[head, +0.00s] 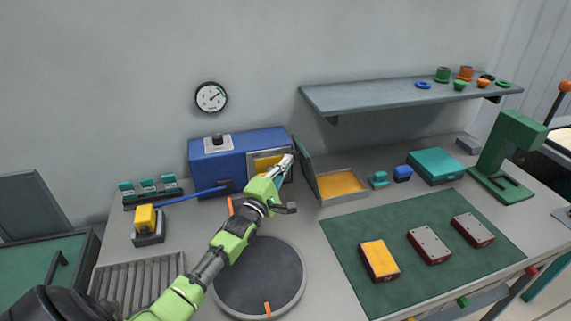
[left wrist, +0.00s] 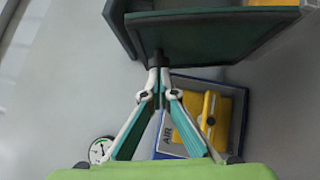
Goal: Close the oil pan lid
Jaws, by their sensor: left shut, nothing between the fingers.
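The oil pan (head: 345,197) is a shallow grey tray with an amber inside, standing on the bench. Its dark green lid (head: 308,165) stands open, nearly upright, along the pan's left edge. The lid (left wrist: 215,38) fills the upper middle of the left wrist view. My left gripper (head: 288,162) is shut and empty, just left of the lid. In the left wrist view its closed fingertips (left wrist: 158,68) meet at the lid's lower left edge; I cannot tell whether they touch it. My right gripper is not in view.
A blue box (head: 225,160) with a yellow-panelled front (left wrist: 208,110) stands behind my left gripper. A dark round turntable (head: 260,280) lies below my arm. A teal block (head: 379,179) and a green mat (head: 400,225) are right of the pan. A grey shelf (head: 400,95) hangs above.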

